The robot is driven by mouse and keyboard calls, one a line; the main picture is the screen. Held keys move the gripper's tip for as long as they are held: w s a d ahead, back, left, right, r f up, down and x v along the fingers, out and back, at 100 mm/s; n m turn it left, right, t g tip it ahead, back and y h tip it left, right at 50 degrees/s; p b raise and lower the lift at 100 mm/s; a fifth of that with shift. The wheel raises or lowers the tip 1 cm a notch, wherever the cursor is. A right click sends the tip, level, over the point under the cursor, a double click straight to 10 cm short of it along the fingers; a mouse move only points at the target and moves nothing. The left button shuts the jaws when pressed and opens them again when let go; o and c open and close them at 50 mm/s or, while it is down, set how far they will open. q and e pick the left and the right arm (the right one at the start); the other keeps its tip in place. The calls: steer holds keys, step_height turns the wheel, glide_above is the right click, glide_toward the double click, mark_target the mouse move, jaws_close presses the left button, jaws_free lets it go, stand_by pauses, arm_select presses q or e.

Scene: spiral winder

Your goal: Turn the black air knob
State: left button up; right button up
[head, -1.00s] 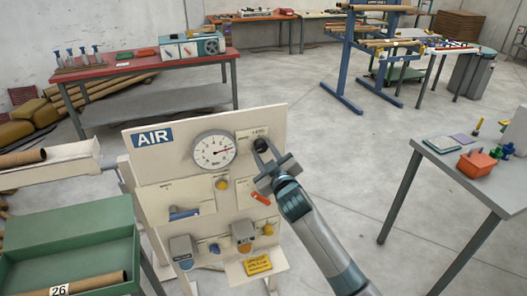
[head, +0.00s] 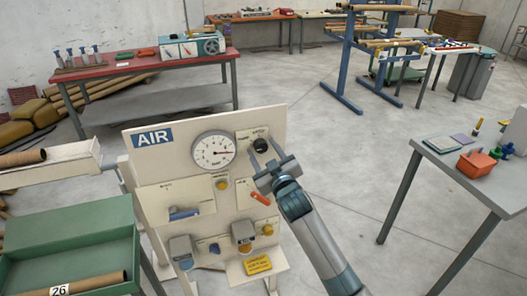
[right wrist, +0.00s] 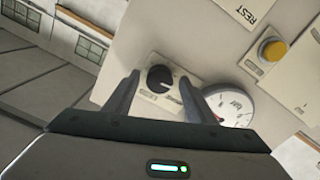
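The black air knob (head: 261,145) sits on a pale plate at the upper right of the AIR panel (head: 165,163), right of the round gauge (head: 214,152). In the right wrist view the knob (right wrist: 159,78) shows between and beyond my fingers, with a light pointer line on its face. My right gripper (head: 264,159) is open and empty, just below and in front of the knob; its fingers (right wrist: 160,95) stand on either side with gaps to it. The gauge's red needle points right. My left gripper is not in view.
The panel also carries a yellow button (head: 222,184), a red-orange lever (head: 260,198) and a yellow tag (head: 257,265) below my right gripper. A green tray (head: 70,236) stands at the left. A grey table (head: 465,180) stands at the right, with open floor between.

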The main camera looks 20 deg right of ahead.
steer(key=s+b, duration=0.4)
steer(key=s, duration=1.3)
steer(key=shift+s+d+b, duration=0.2)
steer(key=shift+d+b, duration=0.1)
steer(key=shift+b, duration=0.05)
step_height(320, 180, down, 27)
steer(key=w+g, duration=0.2)
steer(key=g, duration=0.3)
steer(key=s+f+g, duration=0.1)
steer(key=s+f, duration=0.2)
steer(key=f, duration=0.5)
steer(key=s+d+f+m+g, duration=0.15)
steer(key=s+f, duration=0.25)
steer(key=f, duration=0.4)
steer(key=s+f+n+g, duration=0.1)
steer(key=s+f+g, duration=0.15)
steer(key=f, duration=0.55)
steer(key=s+f+m+g+b, duration=0.1)
steer(key=s+f+g, duration=0.2)
steer(key=s+f, duration=1.6)
steer(key=s+f+g, duration=0.2)
steer(key=s+f, duration=0.2)
steer(key=s, duration=0.9)
steer(key=s+d+f+g, duration=0.1)
steer(key=s+f, duration=0.3)
steer(key=s, duration=0.9)
steer(key=shift+s+m+g+h, duration=0.3)
steer(key=shift+m+g, duration=0.15)
steer(key=shift+g, duration=0.05)
